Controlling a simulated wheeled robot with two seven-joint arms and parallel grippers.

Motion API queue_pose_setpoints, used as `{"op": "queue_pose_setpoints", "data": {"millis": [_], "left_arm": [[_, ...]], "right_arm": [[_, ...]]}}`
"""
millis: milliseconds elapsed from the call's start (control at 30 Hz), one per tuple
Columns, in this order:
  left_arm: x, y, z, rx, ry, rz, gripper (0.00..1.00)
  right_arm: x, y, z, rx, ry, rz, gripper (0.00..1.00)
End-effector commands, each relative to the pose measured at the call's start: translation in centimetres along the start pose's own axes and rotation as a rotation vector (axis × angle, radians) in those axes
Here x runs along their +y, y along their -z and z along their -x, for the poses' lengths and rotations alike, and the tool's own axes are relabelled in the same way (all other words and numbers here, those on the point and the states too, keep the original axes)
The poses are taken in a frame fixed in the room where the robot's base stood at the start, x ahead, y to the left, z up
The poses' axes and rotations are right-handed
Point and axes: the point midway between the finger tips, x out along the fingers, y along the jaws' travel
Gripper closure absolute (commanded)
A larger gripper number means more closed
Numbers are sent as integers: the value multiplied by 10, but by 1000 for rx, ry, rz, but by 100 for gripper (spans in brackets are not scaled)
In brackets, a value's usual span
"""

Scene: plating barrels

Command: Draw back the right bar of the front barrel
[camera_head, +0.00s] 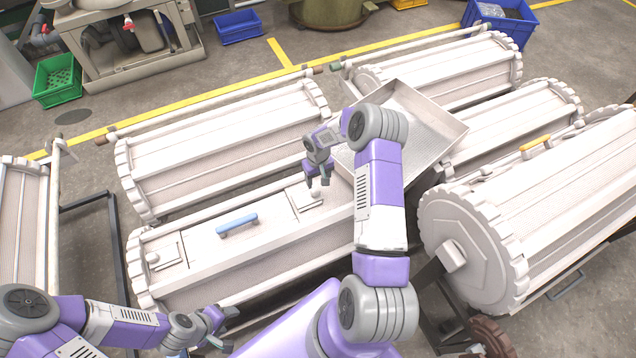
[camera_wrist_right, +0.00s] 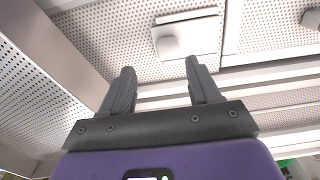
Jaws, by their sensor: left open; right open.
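The front barrel (camera_head: 190,281) lies across the middle of the head view, pale and ribbed, with a blue handle (camera_head: 237,226) on its lid. Its right bar (camera_head: 300,203) is a small pale plate with a knob near the lid's right end; the knob (camera_wrist_right: 169,46) also shows in the right wrist view, just beyond the fingertips. The left bar (camera_head: 165,258) with its knob is at the lid's left end. My right gripper (camera_head: 319,183) is open, just above the right bar's knob, with nothing between its fingers. My left gripper (camera_head: 229,328) is open and empty, low in front of the barrel.
A shallow metal tray (camera_head: 440,128) rests tilted behind my right arm, close to the right gripper. Other barrels stand behind and to the right, one with a yellow handle (camera_head: 535,143). A green crate (camera_head: 57,80) and blue bins (camera_head: 238,27) stand on the floor behind.

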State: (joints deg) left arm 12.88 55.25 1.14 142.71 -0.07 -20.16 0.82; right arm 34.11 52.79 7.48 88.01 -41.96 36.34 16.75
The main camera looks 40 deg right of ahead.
Motion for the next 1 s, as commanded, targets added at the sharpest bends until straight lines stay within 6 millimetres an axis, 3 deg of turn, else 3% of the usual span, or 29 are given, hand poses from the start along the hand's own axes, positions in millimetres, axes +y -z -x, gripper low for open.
{"op": "queue_pose_setpoints", "data": {"millis": [100, 400, 500, 567, 667, 800, 933, 1000], "left_arm": [[1, 0, 2, 0, 0, 0, 45], [1, 0, 2, 0, 0, 0, 45], [1, 0, 2, 0, 0, 0, 45], [1, 0, 2, 0, 0, 0, 45], [1, 0, 2, 0, 0, 0, 45], [1, 0, 2, 0, 0, 0, 45], [1, 0, 2, 0, 0, 0, 45], [1, 0, 2, 0, 0, 0, 55]], "right_arm": [[0, 0, 9, 0, -1, 1, 38], [0, 0, 10, 1, 0, 1, 38], [-11, -4, 7, -1, 21, 11, 38], [-29, -11, 2, -2, 55, 26, 38], [-81, -36, -10, -8, 153, 57, 38], [-164, -98, -22, -21, 309, 76, 38], [-215, -162, -22, -35, 387, 55, 38], [-228, -193, -20, -41, 398, 36, 49]]}}
